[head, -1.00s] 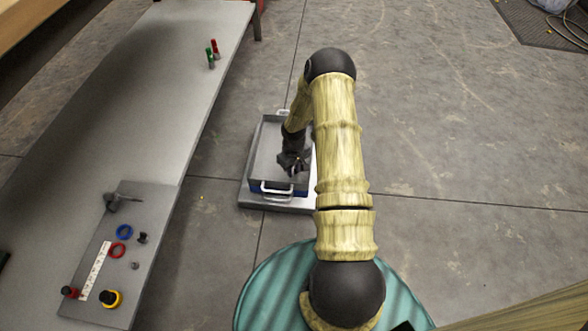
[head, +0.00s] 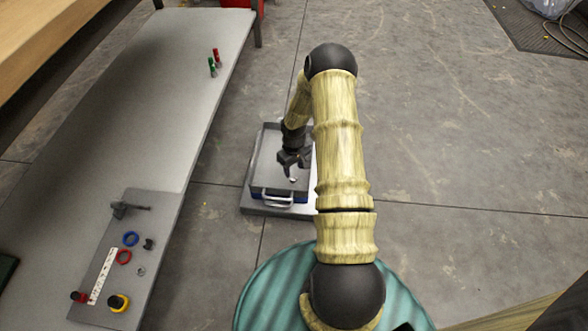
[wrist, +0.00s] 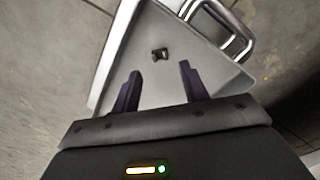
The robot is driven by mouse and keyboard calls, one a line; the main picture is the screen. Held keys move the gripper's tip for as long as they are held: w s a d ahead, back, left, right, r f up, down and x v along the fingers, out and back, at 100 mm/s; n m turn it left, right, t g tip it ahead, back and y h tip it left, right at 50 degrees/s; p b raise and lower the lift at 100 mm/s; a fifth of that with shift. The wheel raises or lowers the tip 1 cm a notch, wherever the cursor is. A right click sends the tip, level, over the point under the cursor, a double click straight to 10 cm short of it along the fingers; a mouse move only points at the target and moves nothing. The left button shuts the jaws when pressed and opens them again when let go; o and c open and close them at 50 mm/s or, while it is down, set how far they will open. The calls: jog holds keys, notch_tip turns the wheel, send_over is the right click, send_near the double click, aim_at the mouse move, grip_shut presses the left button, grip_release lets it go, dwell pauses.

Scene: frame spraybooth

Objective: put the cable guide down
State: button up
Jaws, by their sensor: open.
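A small black piece, which looks like the cable guide (wrist: 159,55), lies on the floor of a grey tray (wrist: 165,22) in the wrist view. My gripper (wrist: 160,74) is open. Its two dark fingers are spread, with the piece beyond their tips and apart from them. In the head view my gripper (head: 291,169) hangs over the tray (head: 258,160), inside its rim as pictured. The piece is too small to make out surely in the head view.
The tray has metal handles (head: 272,198) and stands on a low grey platform (head: 262,211). A long grey table (head: 150,110) is at the left, with a board (head: 157,215) holding rings, knobs and a ruler. Green and red pieces (head: 214,62) stand farther back.

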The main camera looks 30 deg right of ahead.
notch_tip(320, 180, up, 6)
jog(key=p, duration=0.3)
jog(key=shift+r, duration=0.2)
notch_tip(320, 180, up, 17)
jog(key=t, duration=0.1)
send_over(294, 178)
jog(key=s+a, duration=0.5)
jog(key=a, duration=0.3)
jog(key=s+a+r+m, duration=0.1)
jog(key=s+a+r, duration=0.2)
jog(key=s+r, duration=0.2)
jog(key=s+a+r+m+t, duration=0.1)
jog(key=s+a+r, duration=0.3)
jog(key=s+r, duration=0.2)
jog(key=s, duration=0.2)
jog(key=shift+s+a+r+t, duration=0.2)
jog(key=shift+s+a+t, duration=0.05)
jog(key=shift+s+t, duration=0.05)
